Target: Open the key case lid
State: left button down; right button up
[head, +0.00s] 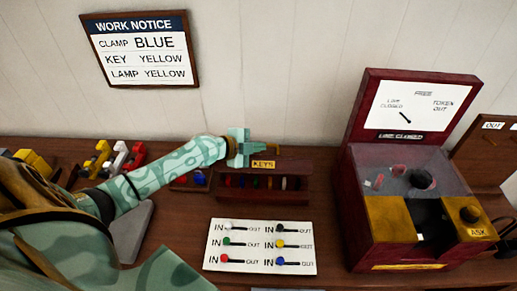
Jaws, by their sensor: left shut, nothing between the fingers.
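The key case (292,167) is a dark red box at the back of the table, with a yellow KEYS label (263,165). Several coloured keys (256,183) show in a row in its front part. The lid's exact angle is hard to tell. A small yellow piece (266,147) shows behind the case's upper edge. My left gripper (241,150) is shut and empty at the upper left of the case, close to the label. Whether it touches the lid cannot be told. My right gripper is not in view.
A white panel (260,247) with several IN/OUT levers lies in front of the case. A large dark red box (362,190) with a raised lid stands at right. Coloured clamps (118,158) are at left. A wall notice (141,50) reads clamp blue, key yellow, lamp yellow.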

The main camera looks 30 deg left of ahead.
pick_arm(q)
jog(key=shift+w+a+f, duration=0.15)
jog(key=shift+w+f, duration=0.05)
jog(key=shift+w, duration=0.05)
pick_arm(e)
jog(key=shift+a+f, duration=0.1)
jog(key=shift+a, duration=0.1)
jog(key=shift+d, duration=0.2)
